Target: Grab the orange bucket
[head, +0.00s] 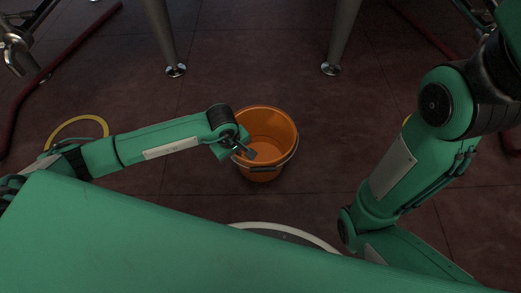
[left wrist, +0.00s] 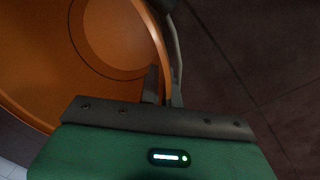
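The orange bucket (head: 275,122) stands upright on the floor in the middle of the head view, its wire handle with dark grip (head: 264,169) hanging down on the near side. My left gripper (head: 245,150) is at its left near rim, with one finger inside the bucket. In the left wrist view the bucket (left wrist: 40,60) fills the upper left. There the fingers (left wrist: 163,88) sit close together on either side of the rim, shut on the bucket wall. Part of the rim is hidden behind the gripper. My right gripper is out of view.
Metal legs (head: 342,38) with round feet stand on the dark red tiled floor beyond the bucket. Dark red hoses (head: 62,57) lie at the far left and far right. A yellow ring (head: 77,119) lies at left. Floor around the bucket's far and right sides is clear.

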